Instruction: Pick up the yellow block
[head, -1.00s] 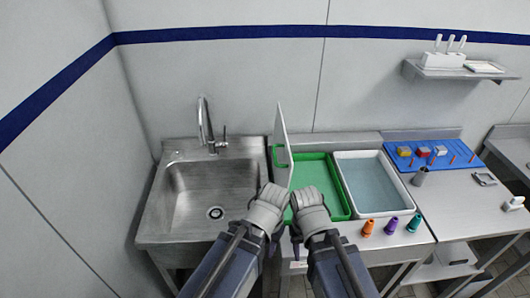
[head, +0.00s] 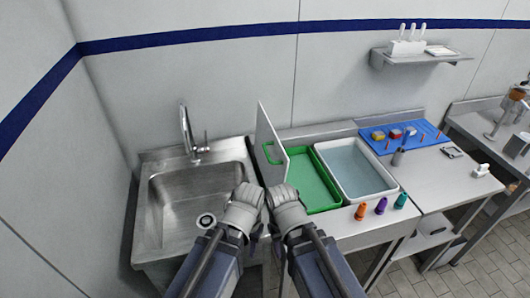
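The yellow block (head: 378,135) sits on a blue mat (head: 400,147) on the right-hand counter, at the left end of a short row with a red block (head: 395,134) and a whitish block (head: 410,131).
A sink (head: 195,190) is at left. An upright white board (head: 270,145), a green tray (head: 325,202) and a white water tub (head: 355,190) stand on the middle counter. Orange (head: 361,211), purple (head: 381,206) and teal (head: 400,201) cones stand near its front edge.

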